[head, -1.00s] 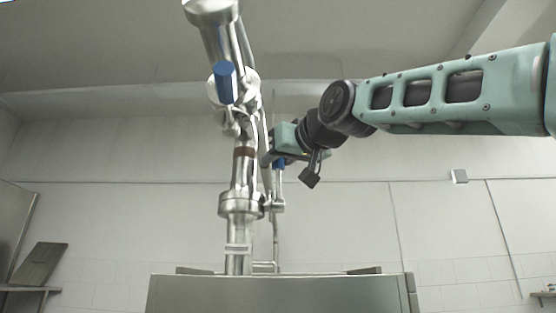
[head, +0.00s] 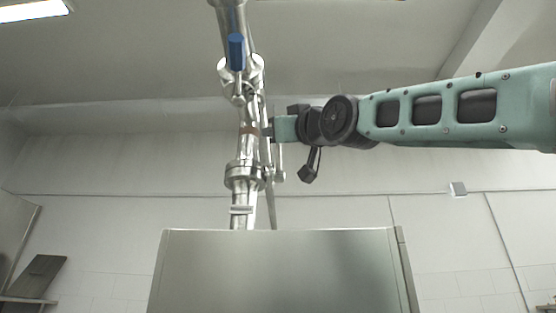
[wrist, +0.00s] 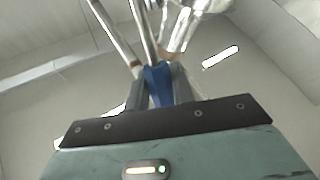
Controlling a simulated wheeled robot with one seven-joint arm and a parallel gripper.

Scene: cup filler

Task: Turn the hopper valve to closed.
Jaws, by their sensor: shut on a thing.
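My gripper (head: 268,131) is beside the steel pipe column, reaching in from the right. In the wrist view my gripper (wrist: 157,88) is shut on a blue handle (wrist: 157,80), which sits between its two fingers at the end of a steel rod. In the head view this handle is hidden at my gripper. Another blue handle (head: 236,52) is higher up on the pipe, on a steel valve body (head: 241,75), apart from my gripper. I cannot tell from the frames which handle belongs to the hopper valve, or its open and closed marks.
A steel cabinet (head: 280,268) stands below the pipe column (head: 245,178). A thin vertical rod (head: 280,160) runs close beside the column. A shelf with a board (head: 38,276) is at the far left. The space right of the column, under my arm, is clear.

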